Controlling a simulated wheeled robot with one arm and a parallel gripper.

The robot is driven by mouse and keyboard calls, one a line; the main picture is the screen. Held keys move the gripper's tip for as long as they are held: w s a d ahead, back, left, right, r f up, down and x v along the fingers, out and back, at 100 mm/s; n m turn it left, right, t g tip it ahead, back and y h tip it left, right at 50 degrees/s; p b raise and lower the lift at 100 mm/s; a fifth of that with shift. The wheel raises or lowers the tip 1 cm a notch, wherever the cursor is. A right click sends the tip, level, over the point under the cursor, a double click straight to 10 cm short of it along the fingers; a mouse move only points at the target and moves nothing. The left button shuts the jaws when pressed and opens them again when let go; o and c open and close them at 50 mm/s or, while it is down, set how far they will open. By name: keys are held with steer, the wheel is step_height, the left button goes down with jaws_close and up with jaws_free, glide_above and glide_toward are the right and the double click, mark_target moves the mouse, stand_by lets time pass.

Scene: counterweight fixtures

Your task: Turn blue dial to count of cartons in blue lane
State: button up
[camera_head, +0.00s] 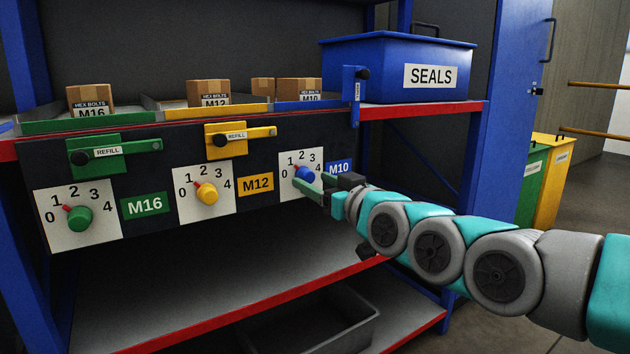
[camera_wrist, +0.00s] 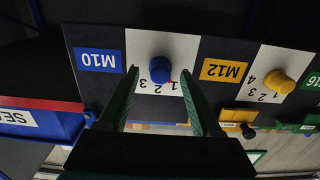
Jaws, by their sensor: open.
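The blue dial (camera_head: 304,173) sits on a white plate numbered 0 to 4, beside the M10 label (camera_head: 340,168). Its red pointer aims up-left, near the 1. In the wrist view, which is upside down, the blue dial (camera_wrist: 160,69) lies between my open fingertips. My gripper (camera_head: 322,186) is open in front of the dial plate; I cannot tell whether the fingers touch the dial. The blue lane (camera_head: 312,105) holds an M10 carton (camera_head: 300,84) at the front. Another carton (camera_head: 263,85) shows behind and left; its lane is unclear, and anything farther back is hidden.
A yellow dial (camera_head: 207,193) and a green dial (camera_head: 78,217) are on the same panel to the left. Refill latches are above them, and a blue latch (camera_head: 355,85) is above right. A blue SEALS bin (camera_head: 395,52) stands on the right shelf.

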steer(key=shift+w+a, duration=0.3)
steer(key=shift+w, duration=0.1)
jaws_close()
stand_by(0.4)
